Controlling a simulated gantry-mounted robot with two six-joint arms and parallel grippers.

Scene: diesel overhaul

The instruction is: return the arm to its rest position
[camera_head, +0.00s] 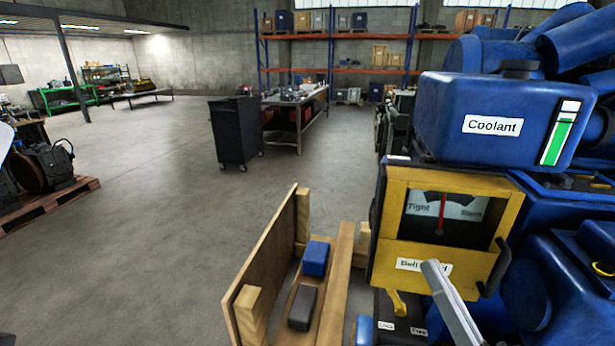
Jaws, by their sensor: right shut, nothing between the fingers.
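My right gripper (440,282) comes up from the bottom edge as a slim grey shape. It is shut and empty, in front of the lower face of a yellow gauge box (400,225), and covers part of its label. I cannot tell whether it touches the box. My left gripper is not in view. The gauge has a dial with a red needle standing near upright at its middle. The left end of the dial reads "Tight"; the right word is hard to read.
A blue engine with a "Coolant" tank (450,102) fills the right side. A yellow lever (397,303) sits below the gauge, by small labels. A wooden tray (262,262) holds a blue block (315,258) and a dark grey block (302,307). The floor to the left is open.

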